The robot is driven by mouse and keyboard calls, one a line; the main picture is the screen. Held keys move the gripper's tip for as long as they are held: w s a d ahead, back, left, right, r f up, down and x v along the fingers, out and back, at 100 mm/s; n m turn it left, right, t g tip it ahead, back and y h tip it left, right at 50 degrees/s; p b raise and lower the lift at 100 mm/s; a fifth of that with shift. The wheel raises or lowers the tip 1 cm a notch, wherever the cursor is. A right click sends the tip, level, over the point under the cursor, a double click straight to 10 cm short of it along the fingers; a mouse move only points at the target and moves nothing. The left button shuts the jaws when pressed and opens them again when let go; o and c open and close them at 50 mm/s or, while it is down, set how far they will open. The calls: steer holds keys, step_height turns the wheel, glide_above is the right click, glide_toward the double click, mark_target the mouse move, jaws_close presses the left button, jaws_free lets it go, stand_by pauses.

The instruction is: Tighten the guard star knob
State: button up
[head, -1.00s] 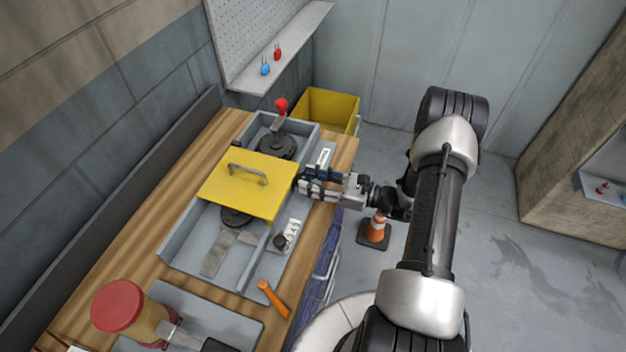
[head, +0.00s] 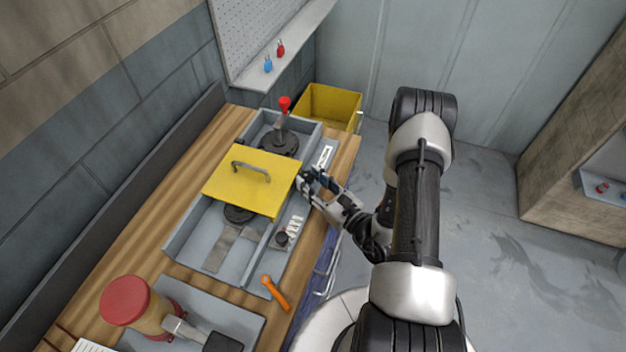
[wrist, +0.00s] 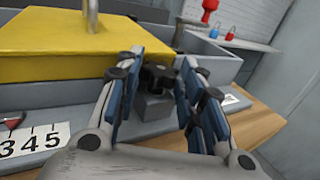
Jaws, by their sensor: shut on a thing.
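The guard star knob (wrist: 158,76) is black and lobed. It sits on a grey block at the front side of the yellow guard (wrist: 60,45). My gripper (wrist: 160,68) has a blue-padded finger on each side of the knob and is shut on it. In the head view my gripper (head: 305,178) is at the right edge of the yellow guard (head: 232,190), and its fingers hide the knob there. The guard lies flat over the middle of the grey trough, its bent handle on top.
A number strip (wrist: 35,143) reading 345 is at the lower left of the wrist view. A red-topped lever (head: 285,104) stands behind the guard. A yellow bin (head: 328,108) stands beyond.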

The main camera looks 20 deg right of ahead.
stand_by(0.4)
steer(key=o, duration=1.1)
steer(key=shift+c, duration=0.2)
steer(key=v, duration=1.2)
steer(key=shift+a, duration=0.1)
